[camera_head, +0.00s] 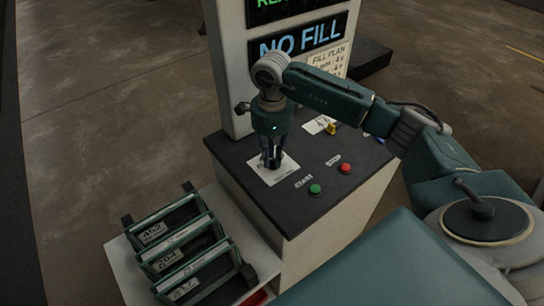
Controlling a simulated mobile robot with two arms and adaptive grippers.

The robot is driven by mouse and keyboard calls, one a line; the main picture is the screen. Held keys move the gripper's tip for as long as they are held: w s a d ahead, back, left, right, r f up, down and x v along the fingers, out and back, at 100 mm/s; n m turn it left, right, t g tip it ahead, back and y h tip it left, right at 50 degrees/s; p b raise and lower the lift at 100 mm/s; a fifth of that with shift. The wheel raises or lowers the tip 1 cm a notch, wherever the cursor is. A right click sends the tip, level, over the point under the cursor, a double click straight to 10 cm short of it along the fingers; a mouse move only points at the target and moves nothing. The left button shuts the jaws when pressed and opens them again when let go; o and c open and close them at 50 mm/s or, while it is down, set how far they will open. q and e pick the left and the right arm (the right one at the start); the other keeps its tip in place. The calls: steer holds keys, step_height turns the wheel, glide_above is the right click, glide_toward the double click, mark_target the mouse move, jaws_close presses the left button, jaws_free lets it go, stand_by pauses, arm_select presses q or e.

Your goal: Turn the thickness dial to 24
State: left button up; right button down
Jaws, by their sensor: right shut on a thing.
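The control panel (248,199) is the dark top of a pale cabinet. A white dial card (286,172) lies at its left part. My right gripper (271,163) points down over this card, its fingers shut on the dial, which they and the wrist mostly hide. The dial's pointer and numbers cannot be read. A second white card with a yellow knob (331,128) is further right on the panel. I cannot read which card is marked thickness. My left gripper is not in view.
A green button (315,189) and a red button (345,168) stand at the panel's front. A display above reads "NO FILL" (300,38). Several labelled racks (168,228) sit on a pale shelf at lower left. Open floor lies left.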

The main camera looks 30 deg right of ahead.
mark_target(271, 159)
steer(key=m+b, duration=0.1)
steer(key=m, duration=0.2)
steer(key=shift+w+b, duration=0.15)
steer(key=shift+b, duration=0.2)
steer(key=shift+w+r+m+b, duration=0.1)
steer(key=shift+m+b, duration=0.55)
steer(key=shift+m, duration=1.45)
steer(key=c, duration=1.7)
jaws_free()
steer(key=shift+o, duration=0.2)
step_height(271, 159, up, 12)
